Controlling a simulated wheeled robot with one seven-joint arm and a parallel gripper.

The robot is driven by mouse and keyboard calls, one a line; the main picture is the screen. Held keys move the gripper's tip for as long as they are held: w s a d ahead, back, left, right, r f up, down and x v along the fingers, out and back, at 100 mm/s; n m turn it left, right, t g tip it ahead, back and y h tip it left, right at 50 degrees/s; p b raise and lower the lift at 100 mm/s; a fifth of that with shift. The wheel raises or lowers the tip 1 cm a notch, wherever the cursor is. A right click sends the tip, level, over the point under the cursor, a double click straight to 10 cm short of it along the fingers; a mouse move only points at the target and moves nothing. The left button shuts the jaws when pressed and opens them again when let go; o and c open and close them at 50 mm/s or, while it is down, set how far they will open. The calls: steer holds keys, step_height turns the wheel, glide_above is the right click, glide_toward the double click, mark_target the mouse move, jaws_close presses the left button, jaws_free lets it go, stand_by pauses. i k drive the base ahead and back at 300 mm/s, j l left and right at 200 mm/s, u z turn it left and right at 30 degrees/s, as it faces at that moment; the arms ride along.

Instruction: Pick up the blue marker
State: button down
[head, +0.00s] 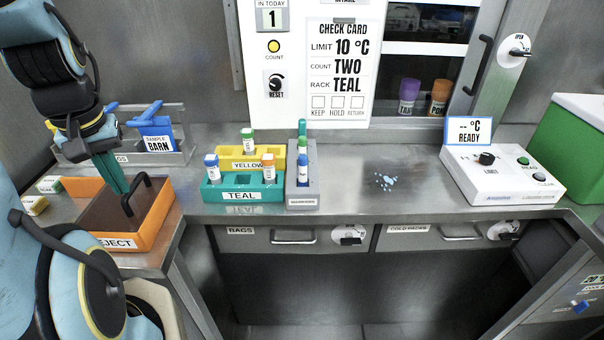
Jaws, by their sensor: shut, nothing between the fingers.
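My gripper (119,190) is at the left, pointing down over the orange reject bin. Its teal fingers are together with nothing visible between them. It is well to the left of the blue marker and apart from it. The fingertips are partly hidden near the bin's dark handle.
Teal (243,195) and yellow (237,155) racks with capped vials stand just left of the holder. The orange reject bin (152,215) is further left. Pale blue spots (386,182) lie on open counter to the right, before a white readout device (500,180).

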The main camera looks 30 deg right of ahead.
mark_target(302, 159)
steer(key=z, duration=1.1)
steer(key=u, duration=1.2)
steer(key=k+l+u, duration=0.15)
steer(key=l+u, duration=0.2)
steer(key=k+l+u, duration=0.15)
steer(key=l+u, duration=0.15)
steer(key=k+l+u, duration=0.2)
steer(key=l+u, duration=0.15)
steer(key=k+l, duration=0.5)
steer(key=l, duration=0.15)
